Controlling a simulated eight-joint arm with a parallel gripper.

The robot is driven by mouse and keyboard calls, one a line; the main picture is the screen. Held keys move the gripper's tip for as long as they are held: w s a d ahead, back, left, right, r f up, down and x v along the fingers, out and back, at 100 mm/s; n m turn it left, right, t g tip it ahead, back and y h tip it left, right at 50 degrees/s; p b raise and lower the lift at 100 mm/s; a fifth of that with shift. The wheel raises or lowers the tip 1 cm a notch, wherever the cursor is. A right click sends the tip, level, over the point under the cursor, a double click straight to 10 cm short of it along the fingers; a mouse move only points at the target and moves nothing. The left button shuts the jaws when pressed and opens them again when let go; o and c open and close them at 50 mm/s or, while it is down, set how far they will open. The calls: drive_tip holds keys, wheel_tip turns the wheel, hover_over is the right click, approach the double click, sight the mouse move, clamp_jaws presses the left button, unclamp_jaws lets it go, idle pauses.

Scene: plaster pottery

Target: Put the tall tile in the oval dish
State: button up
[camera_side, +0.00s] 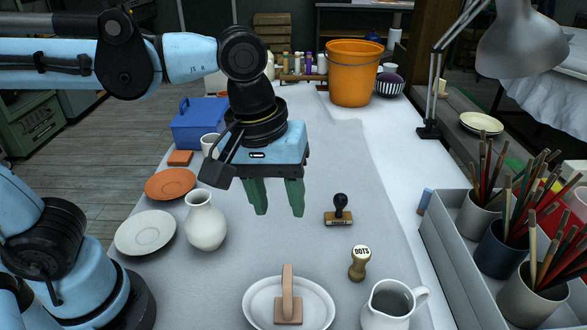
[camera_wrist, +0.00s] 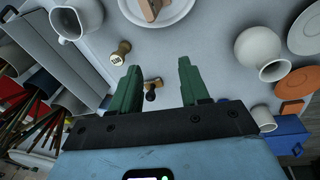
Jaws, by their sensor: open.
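A tan, tile-like piece (camera_side: 288,284) with a narrow upright part and a broader foot stands in the white oval dish (camera_side: 254,306) at the front. The wrist view shows this piece (camera_wrist: 152,9) and the dish (camera_wrist: 185,11) at its top edge, partly cut off. I cannot tell surely that it is the tall tile. A flat orange tile (camera_side: 180,158) lies at the far left by the blue box. My gripper (camera_side: 280,212) points down, open and empty, above the table behind the dish; its green fingers (camera_wrist: 158,75) are apart.
A dark-handled stamp (camera_side: 339,212) and a wooden stamp (camera_side: 359,263) stand right of my gripper. A cream vase (camera_side: 205,222), white plate (camera_side: 146,232) and orange plate (camera_side: 170,184) are left. A pitcher (camera_side: 390,306) is front right, beside a grey brush tray (camera_side: 445,240).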

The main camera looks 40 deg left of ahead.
drive_tip(key=w+a+f+m+t, duration=0.1)
drive_tip(key=a+f+m+t, duration=0.1)
drive_tip(key=a, duration=0.5)
drive_tip(key=w+a+f+m+t, duration=0.2)
drive_tip(key=a+m+t, duration=0.1)
drive_tip(key=a, duration=0.4)
drive_tip(key=shift+a+f+m+t+y, duration=0.2)
drive_tip(key=shift+a+m+t+y, duration=0.15)
drive_tip(key=shift+m, duration=0.45)
